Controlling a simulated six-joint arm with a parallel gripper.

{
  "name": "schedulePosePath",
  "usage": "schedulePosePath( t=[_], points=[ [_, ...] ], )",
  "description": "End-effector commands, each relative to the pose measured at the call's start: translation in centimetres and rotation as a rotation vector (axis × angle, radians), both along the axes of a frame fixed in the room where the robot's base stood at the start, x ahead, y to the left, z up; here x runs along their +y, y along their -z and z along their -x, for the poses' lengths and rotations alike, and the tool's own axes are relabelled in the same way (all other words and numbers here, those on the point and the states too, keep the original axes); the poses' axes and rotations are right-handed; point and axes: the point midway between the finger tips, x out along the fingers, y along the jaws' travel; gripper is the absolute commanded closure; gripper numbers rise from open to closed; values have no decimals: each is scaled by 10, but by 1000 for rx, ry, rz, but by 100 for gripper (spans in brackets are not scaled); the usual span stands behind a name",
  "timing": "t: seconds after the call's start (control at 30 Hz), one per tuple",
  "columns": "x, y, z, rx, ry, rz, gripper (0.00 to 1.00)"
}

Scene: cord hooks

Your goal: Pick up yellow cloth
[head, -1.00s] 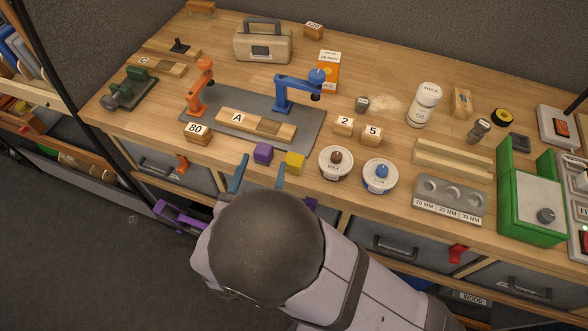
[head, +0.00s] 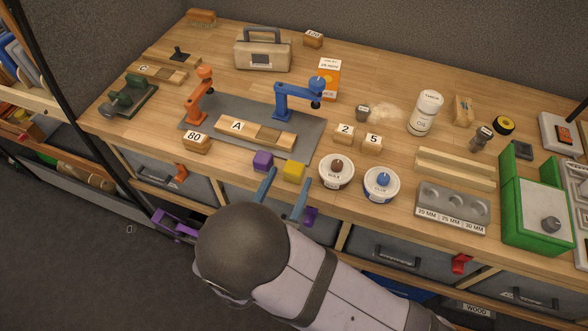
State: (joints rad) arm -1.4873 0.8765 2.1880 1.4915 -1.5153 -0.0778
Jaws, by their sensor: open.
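The yellow cloth (head: 293,172) looks like a small folded cube at the front edge of the workbench. A similar purple cube (head: 262,161) sits just to its left. My gripper (head: 289,181) is open, with two blue fingers pointing at the yellow cloth from the front. In the picture, one fingertip lies left of it and one right of it. I cannot tell how high the fingers are or whether they touch it.
The wax tin (head: 336,171) and glue tin (head: 381,184) stand close on the right. The grey mat (head: 312,138) behind holds the orange clamp (head: 198,97), blue clamp (head: 297,98) and wood piece A (head: 255,132). Block 80 (head: 196,142) is to the left.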

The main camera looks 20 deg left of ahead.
Motion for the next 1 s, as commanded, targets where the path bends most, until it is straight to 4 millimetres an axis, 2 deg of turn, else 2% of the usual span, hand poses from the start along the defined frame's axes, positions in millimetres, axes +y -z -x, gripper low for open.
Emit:
schedulePosePath(
  t=[0.3,0.43,0.67,0.87,1.0],
  points=[
    [-1,2,-38,1,4,-1,42],
    [-1,4,-45,1,1,0,42],
    [0,5,-46,1,0,-1,42],
    [0,5,-46,1,0,-1,86],
    [0,5,-46,0,0,-1,86]
  ],
)
